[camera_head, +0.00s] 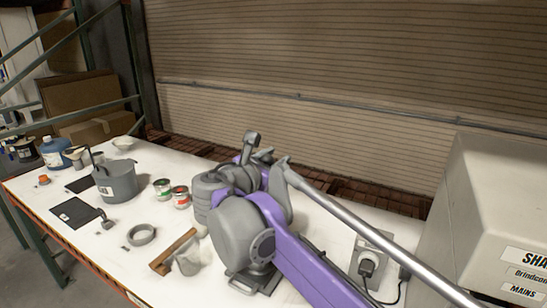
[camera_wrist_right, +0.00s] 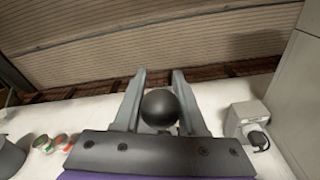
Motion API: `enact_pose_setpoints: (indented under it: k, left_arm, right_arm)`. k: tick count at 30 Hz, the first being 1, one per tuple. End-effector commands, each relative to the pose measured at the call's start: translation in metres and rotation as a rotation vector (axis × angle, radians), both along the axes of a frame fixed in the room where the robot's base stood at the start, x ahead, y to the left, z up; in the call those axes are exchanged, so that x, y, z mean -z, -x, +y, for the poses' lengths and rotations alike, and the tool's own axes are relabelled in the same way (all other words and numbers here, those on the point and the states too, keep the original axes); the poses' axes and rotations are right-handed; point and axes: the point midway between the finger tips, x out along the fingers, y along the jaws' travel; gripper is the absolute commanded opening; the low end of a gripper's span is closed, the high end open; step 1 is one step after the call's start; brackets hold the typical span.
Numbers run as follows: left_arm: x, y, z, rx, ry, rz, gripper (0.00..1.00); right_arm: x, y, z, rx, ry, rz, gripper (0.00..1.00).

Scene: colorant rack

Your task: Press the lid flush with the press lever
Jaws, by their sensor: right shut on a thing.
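My right gripper (camera_head: 262,150) is at the middle of the head view, with my purple and grey arm in front of it. In the right wrist view, its two grey fingers (camera_wrist_right: 158,95) stand either side of a black ball knob (camera_wrist_right: 160,107) and are shut on it. This looks like the knob of the press lever. My arm hides most of the press; a dark base plate (camera_head: 256,281) shows below the arm. I cannot see the lid or the can under the press. My left gripper is not in view.
Two small cans (camera_head: 162,188) (camera_head: 181,197) stand left of my arm, near a grey bucket (camera_head: 117,181). A tape ring (camera_head: 141,235) and a wooden strip (camera_head: 173,251) lie in front. A socket box (camera_head: 371,250) and large beige cabinet (camera_head: 495,205) stand right.

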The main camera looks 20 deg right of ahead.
Motion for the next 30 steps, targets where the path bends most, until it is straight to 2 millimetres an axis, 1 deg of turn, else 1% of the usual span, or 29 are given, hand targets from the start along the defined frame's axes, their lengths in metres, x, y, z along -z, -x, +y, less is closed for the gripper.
enact_pose_setpoints:
  k: [1,17,18,20,21,22,30]
  left_arm:
    - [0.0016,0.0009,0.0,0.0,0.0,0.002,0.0]
    - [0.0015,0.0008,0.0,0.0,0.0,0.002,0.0]
    - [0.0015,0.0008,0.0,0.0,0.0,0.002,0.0]
    - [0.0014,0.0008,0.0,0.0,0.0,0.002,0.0]
    - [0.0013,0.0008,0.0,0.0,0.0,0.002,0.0]
    - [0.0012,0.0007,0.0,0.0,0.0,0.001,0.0]
    - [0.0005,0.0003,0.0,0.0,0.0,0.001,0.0]
  right_arm:
    - [0.0061,0.0018,-0.0029,0.01,-0.009,0.005,0.0]
    - [0.006,0.002,-0.0032,0.011,-0.01,0.005,0.0]
    - [0.0059,0.0019,-0.0032,0.01,-0.008,0.005,0.47]
    - [0.0054,0.0018,-0.0028,0.009,-0.008,0.004,0.58]
    - [0.0049,0.0016,-0.0024,0.009,-0.007,0.003,0.66]
    - [0.0045,0.0015,-0.0023,0.008,-0.006,0.004,0.7]
    - [0.0023,0.0009,-0.0007,0.003,-0.005,0.002,0.7]
